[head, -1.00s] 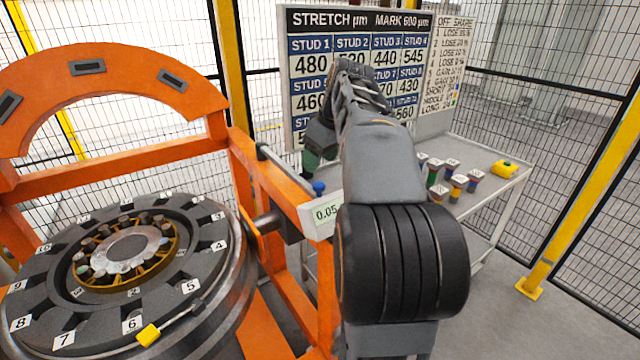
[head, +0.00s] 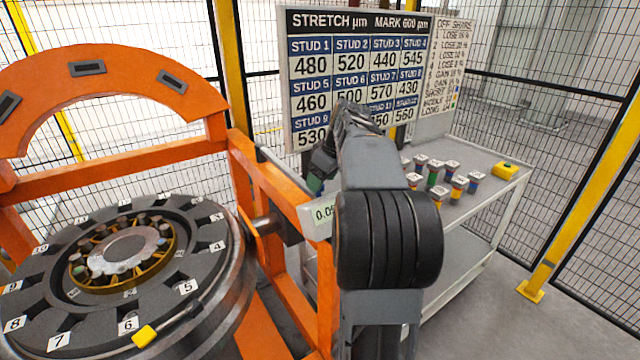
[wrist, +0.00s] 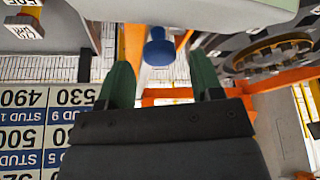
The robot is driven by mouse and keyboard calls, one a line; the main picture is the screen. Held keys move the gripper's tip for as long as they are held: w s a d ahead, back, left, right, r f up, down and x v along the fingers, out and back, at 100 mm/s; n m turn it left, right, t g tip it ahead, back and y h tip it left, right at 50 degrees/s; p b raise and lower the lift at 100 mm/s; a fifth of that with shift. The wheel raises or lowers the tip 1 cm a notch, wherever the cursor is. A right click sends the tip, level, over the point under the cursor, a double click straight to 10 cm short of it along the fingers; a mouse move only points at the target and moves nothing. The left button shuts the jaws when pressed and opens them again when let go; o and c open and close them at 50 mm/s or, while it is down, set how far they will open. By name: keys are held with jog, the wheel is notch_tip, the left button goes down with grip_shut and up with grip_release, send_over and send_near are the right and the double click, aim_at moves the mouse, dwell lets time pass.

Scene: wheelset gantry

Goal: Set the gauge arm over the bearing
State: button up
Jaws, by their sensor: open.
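The bearing (head: 125,250) is a gold ring of studs around a silver hub, in the middle of the dark numbered wheel disc (head: 60,318) in the head view. It also shows at the upper right of the wrist view (wrist: 268,58). A blue knob (wrist: 158,48), which seems to belong to the gauge arm, stands between and just beyond my green fingertips in the wrist view. My gripper (wrist: 163,82) is open, with nothing between its fingers. In the head view my gripper (head: 318,178) is partly hidden by my arm, and the blue knob is hidden there.
A pale gauge box (head: 322,212) with a partly hidden readout sits beside the orange frame (head: 283,190). A grey trolley (head: 490,190) holds several coloured blocks and a yellow box (head: 505,169). A yellow-ended tool (head: 145,336) lies on the disc. A stud board (head: 356,60) stands behind.

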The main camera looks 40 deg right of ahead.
jog(key=shift+x, duration=0.95)
grip_shut()
